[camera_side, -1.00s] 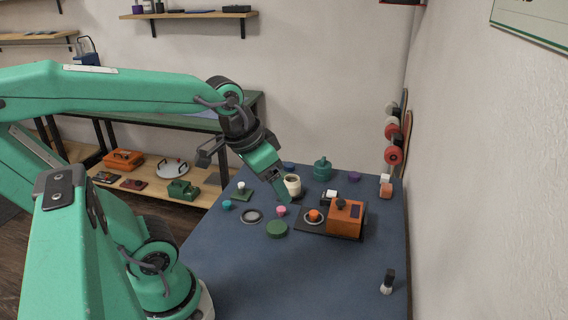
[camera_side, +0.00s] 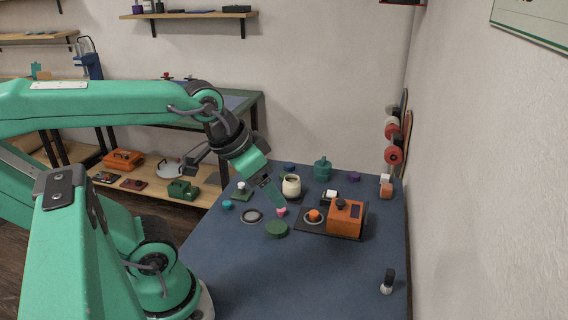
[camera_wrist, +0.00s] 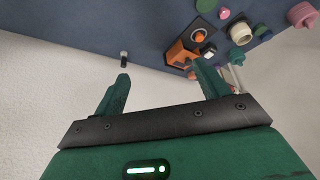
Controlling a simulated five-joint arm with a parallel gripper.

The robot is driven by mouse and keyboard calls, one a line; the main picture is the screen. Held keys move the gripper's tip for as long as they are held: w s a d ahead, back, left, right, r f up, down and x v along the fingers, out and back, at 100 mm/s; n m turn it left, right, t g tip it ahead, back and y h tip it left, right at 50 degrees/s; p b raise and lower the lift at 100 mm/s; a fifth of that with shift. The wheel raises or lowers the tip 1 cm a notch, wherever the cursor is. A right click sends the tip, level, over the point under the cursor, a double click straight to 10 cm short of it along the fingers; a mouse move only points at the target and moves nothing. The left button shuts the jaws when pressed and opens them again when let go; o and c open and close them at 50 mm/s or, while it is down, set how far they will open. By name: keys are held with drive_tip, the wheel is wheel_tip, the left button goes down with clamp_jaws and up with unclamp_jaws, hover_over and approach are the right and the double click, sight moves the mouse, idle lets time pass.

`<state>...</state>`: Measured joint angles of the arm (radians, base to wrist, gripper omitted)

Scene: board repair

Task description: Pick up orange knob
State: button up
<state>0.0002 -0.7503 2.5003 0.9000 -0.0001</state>
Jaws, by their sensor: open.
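The orange knob (camera_side: 314,215) sits in a pale ring on a dark board (camera_side: 299,227), left of an orange box (camera_side: 344,217) in the side view. In the wrist view the orange knob (camera_wrist: 199,37) is small, near the top, beyond the right finger. My gripper (camera_side: 280,207) is to the left of the knob and apart from it, with its tip at or above a pink knob (camera_side: 281,212); contact there cannot be told. In the wrist view my gripper (camera_wrist: 163,78) has its two fingers spread with nothing between them.
A green disc (camera_side: 277,229), a dark ring (camera_side: 251,216) and a cream pot (camera_side: 291,186) are near the gripper. A green canister (camera_side: 322,169) stands at the back. A black-and-white piece (camera_side: 388,281) stands at front right. The front of the blue table (camera_side: 310,285) is clear.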

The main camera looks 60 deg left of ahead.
drive_tip(key=c, duration=0.8)
drive_tip(key=n+g, duration=0.6)
drive_tip(key=n, duration=0.3)
hover_over(314, 212)
wheel_tip(314, 212, down, 15)
drive_tip(key=shift+w+d+f, duration=0.1)
drive_tip(key=shift+w+d, duration=0.05)
drive_tip(key=shift+a+f, duration=0.2)
drive_tip(key=shift+f, duration=3.65)
